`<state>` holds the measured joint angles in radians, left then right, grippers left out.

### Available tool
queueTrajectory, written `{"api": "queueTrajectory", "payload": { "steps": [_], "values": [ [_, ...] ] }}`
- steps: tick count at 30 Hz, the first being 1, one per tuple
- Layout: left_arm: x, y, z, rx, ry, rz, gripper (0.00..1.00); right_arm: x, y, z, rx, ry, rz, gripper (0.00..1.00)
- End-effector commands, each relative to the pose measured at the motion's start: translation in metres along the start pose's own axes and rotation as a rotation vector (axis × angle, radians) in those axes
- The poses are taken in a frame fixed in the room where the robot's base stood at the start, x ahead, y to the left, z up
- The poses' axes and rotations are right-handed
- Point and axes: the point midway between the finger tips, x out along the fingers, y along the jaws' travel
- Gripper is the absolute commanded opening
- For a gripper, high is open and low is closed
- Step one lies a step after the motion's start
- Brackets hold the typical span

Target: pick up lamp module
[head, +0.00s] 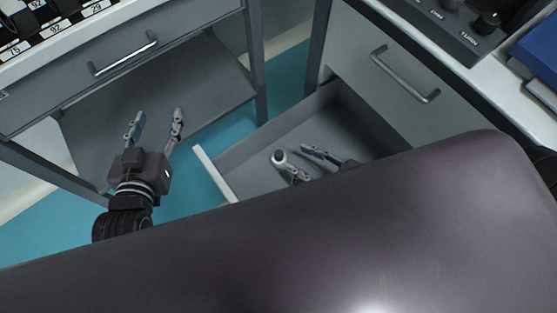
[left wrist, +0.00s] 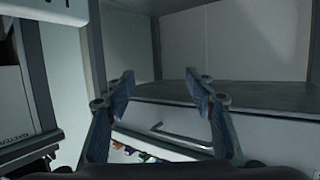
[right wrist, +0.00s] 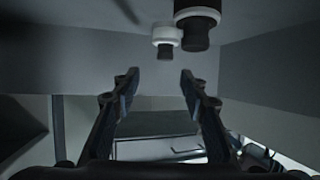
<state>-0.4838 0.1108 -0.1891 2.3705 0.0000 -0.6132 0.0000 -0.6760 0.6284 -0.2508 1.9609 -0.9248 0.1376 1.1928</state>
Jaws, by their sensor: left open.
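A small white-and-black cylindrical part, which looks like the lamp module (head: 279,157), is in the open grey drawer in the head view. In the right wrist view two such white-and-black cylinders show near the top, a smaller one (right wrist: 167,36) and a larger one (right wrist: 197,22); I cannot tell which is the lamp module. My right gripper (head: 295,158) is in the drawer, open, its fingertips close to the part, with nothing between them. Its palm is hidden behind my body. My left gripper (head: 160,114) is open and empty, in front of the left table's lower shelf.
The open drawer (head: 210,172) has low walls around my right gripper. Above it is a closed drawer with a handle (head: 405,75). The left table has a closed drawer (head: 123,55) and a lower shelf (head: 190,80). A blue object (head: 540,45) lies at the upper right.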

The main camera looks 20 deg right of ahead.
Motion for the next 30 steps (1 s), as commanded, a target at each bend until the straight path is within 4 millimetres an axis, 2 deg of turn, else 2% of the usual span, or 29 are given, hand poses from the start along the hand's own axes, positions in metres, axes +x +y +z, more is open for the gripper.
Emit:
{"api": "queueTrajectory", "payload": {
  "steps": [1, 3, 9, 17, 24, 30],
  "values": [
    [-0.001, 0.002, -0.014, 0.0, 0.067, 0.003, 0.5, 0.004, 0.0, 0.011, 0.0, 0.0, 0.0, 0.4],
    [-0.006, 0.003, -0.034, -0.001, 0.136, 0.007, 0.5, 0.006, 0.0, 0.014, 0.0, 0.0, 0.0, 0.4],
    [-0.013, 0.006, -0.065, -0.002, 0.241, 0.012, 0.5, 0.02, 0.0, 0.015, -0.003, 0.002, 0.0, 0.4],
    [-0.016, 0.007, -0.078, -0.003, 0.302, 0.016, 0.5, 0.037, -0.002, 0.015, -0.002, 0.001, 0.0, 0.4],
    [-0.023, 0.011, -0.104, -0.005, 0.426, 0.023, 0.5, 0.067, -0.008, 0.016, -0.004, 0.002, 0.001, 0.4],
    [-0.023, 0.011, -0.104, -0.005, 0.424, 0.022, 0.5, 0.083, -0.008, 0.016, 0.0, 0.0, 0.001, 0.4]
  ]
}}
